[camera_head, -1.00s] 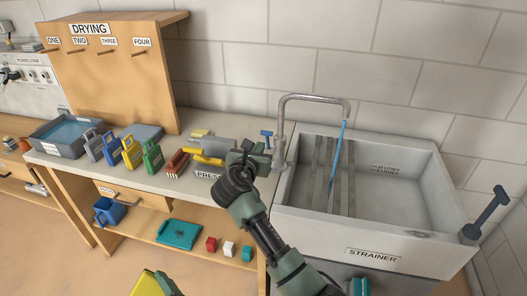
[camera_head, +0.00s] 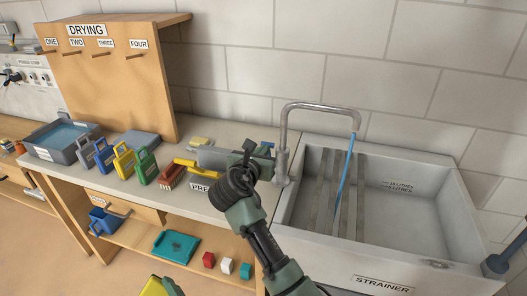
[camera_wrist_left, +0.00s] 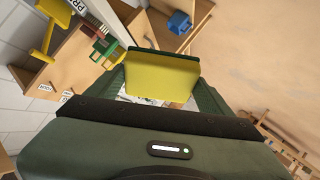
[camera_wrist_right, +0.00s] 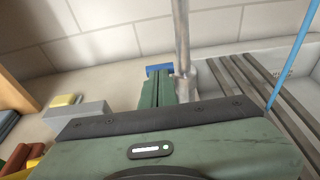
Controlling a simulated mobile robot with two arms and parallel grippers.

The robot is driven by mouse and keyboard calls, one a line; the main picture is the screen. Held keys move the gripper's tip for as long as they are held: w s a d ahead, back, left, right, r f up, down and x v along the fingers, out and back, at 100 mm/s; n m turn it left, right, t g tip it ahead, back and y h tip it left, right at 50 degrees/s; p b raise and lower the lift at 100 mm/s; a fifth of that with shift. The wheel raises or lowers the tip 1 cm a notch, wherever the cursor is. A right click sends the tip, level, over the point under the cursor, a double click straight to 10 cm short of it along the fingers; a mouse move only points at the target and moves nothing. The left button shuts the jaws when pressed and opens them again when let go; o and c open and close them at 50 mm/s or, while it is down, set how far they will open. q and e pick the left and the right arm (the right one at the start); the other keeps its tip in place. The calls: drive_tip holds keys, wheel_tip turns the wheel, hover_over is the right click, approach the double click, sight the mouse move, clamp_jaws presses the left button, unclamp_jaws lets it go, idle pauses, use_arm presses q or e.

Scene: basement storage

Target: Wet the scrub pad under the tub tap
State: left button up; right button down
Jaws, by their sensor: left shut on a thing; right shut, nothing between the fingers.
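The yellow scrub pad with a dark green layer (camera_wrist_left: 163,76) is gripped between my left gripper's fingers (camera_wrist_left: 160,92). In the head view only a corner of the pad (camera_head: 153,287) shows at the bottom edge, low in front of the bench. The tub tap (camera_head: 318,106) arches over the grey tub (camera_head: 418,236), and a blue stream of water (camera_head: 347,170) falls from its spout into the tub. My right gripper (camera_head: 256,152) is shut and empty, beside the tap's base. A blue part (camera_wrist_right: 158,69) by the tap's base shows just beyond its fingertips; whether they touch it is unclear.
Slatted bars (camera_head: 338,195) cross the tub's left part; its right part is empty. A teal tray (camera_head: 176,244) lies on the shelf below.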

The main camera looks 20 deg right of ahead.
drive_tip(key=w+d+r+p, duration=0.1)
drive_tip(key=p, duration=0.4)
drive_tip(key=w+g+y+p, duration=0.1)
drive_tip(key=p, duration=0.4)
drive_tip(key=shift+w+d+r, duration=0.2)
drive_tip(key=shift+d+r, duration=0.15)
